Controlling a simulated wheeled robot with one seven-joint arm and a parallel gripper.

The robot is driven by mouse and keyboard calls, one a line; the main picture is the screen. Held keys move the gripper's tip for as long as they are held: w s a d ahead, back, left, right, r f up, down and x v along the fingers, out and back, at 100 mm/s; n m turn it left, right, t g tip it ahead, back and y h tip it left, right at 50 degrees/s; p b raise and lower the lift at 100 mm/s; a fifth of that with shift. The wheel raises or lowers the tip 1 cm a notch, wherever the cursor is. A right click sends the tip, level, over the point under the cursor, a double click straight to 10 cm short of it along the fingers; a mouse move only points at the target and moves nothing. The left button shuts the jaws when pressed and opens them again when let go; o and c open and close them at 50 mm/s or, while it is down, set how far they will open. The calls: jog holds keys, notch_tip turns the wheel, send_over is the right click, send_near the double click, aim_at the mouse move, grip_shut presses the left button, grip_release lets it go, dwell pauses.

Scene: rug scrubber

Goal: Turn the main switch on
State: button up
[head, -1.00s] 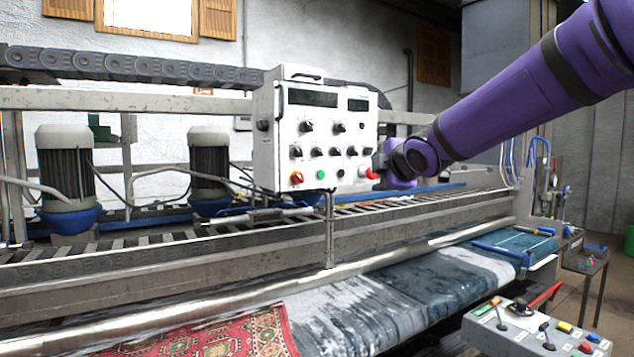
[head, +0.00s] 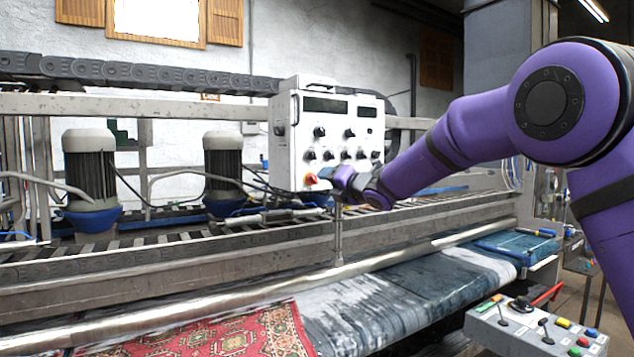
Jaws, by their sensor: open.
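The white control box (head: 286,150) stands on a post in front of the machine, with dark displays and several black knobs on its face. A red-and-yellow rotary switch (head: 310,179) sits at the lower left of that face; I take it for the main switch. My gripper (head: 328,176) is at the lower edge of the box, just right of the red-and-yellow switch. It is small and dark here, and I cannot tell whether it touches the switch. My wrist and gripper hide the lower middle and lower right of the panel, including the buttons there.
A second, grey control console (head: 520,330) with levers and coloured buttons stands at the lower right. A metal roller (head: 200,319) and wet rugs (head: 370,310) run along the front. Two motors (head: 90,178) stand behind on the left. The space left of the box is free of my arm.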

aim_at(315, 180)
jog(key=x, duration=0.7)
jog(key=c, duration=0.9)
